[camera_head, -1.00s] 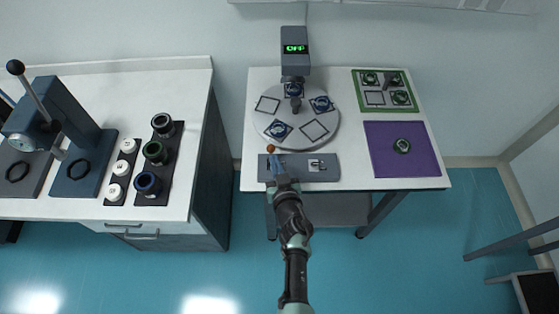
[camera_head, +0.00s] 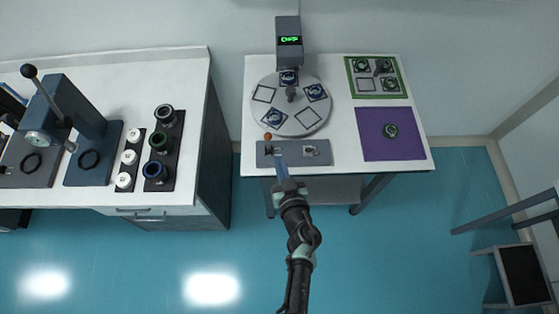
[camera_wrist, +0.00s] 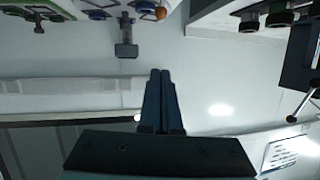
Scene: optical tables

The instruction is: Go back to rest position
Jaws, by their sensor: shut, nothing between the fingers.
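My gripper (camera_head: 279,160) hangs over the front edge of the instrument table, by the grey control panel (camera_head: 325,153). In the wrist view its two blue fingers (camera_wrist: 160,73) are together with nothing between them. The round turntable (camera_head: 261,108) lies behind the panel, carrying several dark blue-ringed parts and empty square outlines. An orange ball (camera_head: 267,136) shows at the panel's back edge, and it also appears at the top of the wrist view (camera_wrist: 160,13). My gripper is apart from it.
A grey device with a green display (camera_head: 289,40) stands behind the turntable. A green-framed tray (camera_head: 349,72) and a purple mat (camera_head: 375,145) lie to the right. The left bench carries a lever press (camera_head: 72,108) and dark ringed cylinders (camera_head: 155,172). A stool (camera_head: 523,273) stands right. Blue floor in front is clear.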

